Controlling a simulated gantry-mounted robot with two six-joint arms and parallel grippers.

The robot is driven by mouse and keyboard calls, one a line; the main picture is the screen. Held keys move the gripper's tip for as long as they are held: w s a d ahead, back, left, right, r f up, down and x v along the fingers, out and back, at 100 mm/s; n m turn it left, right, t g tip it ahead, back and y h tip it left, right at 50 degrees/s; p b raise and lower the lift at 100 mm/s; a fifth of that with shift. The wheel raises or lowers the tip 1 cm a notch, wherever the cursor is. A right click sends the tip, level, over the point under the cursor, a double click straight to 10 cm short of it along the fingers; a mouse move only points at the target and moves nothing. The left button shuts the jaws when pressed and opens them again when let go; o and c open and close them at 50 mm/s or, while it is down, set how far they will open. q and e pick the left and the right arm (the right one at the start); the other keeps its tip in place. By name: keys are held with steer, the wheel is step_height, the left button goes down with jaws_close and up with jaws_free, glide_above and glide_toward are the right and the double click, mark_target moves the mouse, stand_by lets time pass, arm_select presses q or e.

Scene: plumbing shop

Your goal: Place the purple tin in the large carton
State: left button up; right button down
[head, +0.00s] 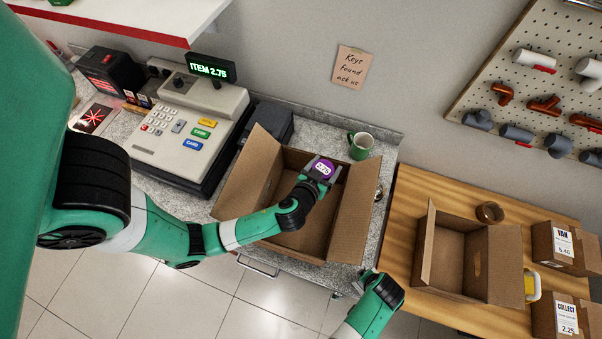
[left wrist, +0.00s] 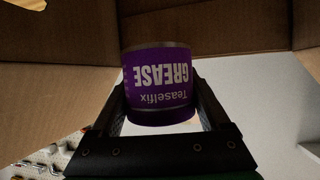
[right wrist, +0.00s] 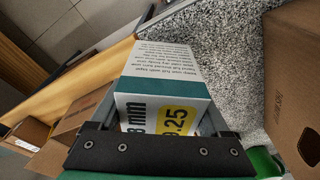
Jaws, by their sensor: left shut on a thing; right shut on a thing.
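The purple tin (head: 322,169), marked GREASE in the left wrist view (left wrist: 160,82), is held by my left gripper (head: 320,176). The large carton (head: 355,215) stands open on the speckled counter, with its flaps spread. The tin and left gripper are over the carton's opening, toward its back right; I cannot tell how far the tin is from the floor of it. My right gripper (right wrist: 155,130) is shut on a white and teal box (right wrist: 160,80) printed 9.25. In the head view that gripper is right of the large carton's front, and the box is mostly hidden.
A smaller open carton (head: 427,245) stands on the wooden table to the right, with labelled cartons (head: 565,248) and a brown ring (head: 490,212) near it. A green mug (head: 361,146) stands behind the large carton. A cash register (head: 190,130) is to its left.

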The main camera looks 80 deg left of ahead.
steer(key=shift+f+b, duration=0.6)
steer(key=shift+b, duration=0.05)
arm_select(q)
steer(key=shift+f+b, duration=0.65)
steer(key=shift+f, duration=4.3)
arm_select(e)
steer(key=shift+f, duration=0.65)
